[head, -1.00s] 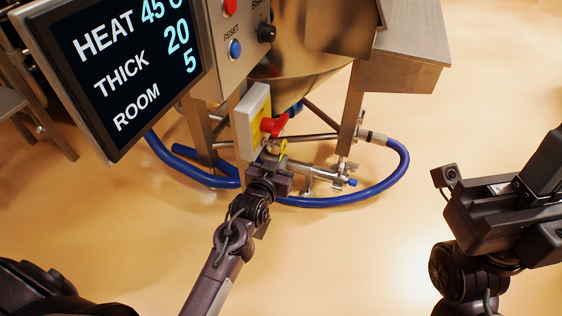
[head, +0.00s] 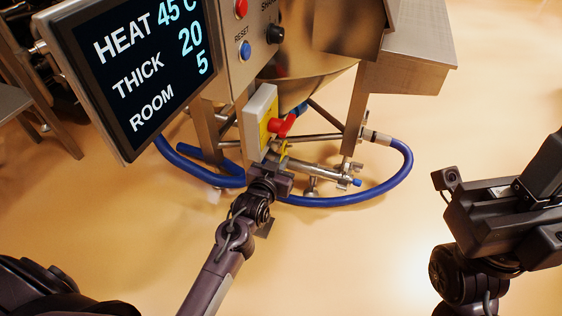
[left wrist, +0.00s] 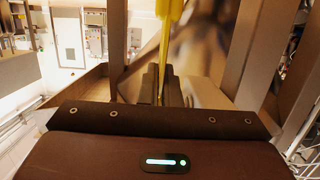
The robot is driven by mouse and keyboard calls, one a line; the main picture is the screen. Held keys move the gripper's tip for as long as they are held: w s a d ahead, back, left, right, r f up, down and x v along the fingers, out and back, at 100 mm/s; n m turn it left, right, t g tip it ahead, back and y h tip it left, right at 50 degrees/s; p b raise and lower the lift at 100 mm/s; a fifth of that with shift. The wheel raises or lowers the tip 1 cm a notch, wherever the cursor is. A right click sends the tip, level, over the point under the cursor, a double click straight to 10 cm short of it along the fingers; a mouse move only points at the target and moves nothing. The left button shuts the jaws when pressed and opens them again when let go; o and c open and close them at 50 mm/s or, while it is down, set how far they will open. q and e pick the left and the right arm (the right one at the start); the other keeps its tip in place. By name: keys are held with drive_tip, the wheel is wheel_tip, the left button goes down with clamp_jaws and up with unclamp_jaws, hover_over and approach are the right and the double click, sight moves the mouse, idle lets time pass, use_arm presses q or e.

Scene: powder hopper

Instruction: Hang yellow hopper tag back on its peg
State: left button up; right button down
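The yellow tag (head: 283,149) shows small at the tip of my left gripper (head: 275,164), just below the red switch handle. In the left wrist view the tag is a thin yellow strip (left wrist: 165,45), seen nearly edge-on. Its lower end runs down between the two dark fingers (left wrist: 161,88), which are close together on it. I cannot make out the peg in either view. My right gripper (head: 500,212) is at the right, far from the hopper; its fingers are not clear.
The red rotary handle (head: 282,126) sits on a grey switch box (head: 258,115) right above my left gripper. Steel legs, a pipe with a valve, and a blue hose (head: 362,194) surround it. The display screen (head: 140,75) hangs at upper left. The floor in front is clear.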

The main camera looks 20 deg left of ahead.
use_arm(q)
drive_tip(key=o, duration=0.5)
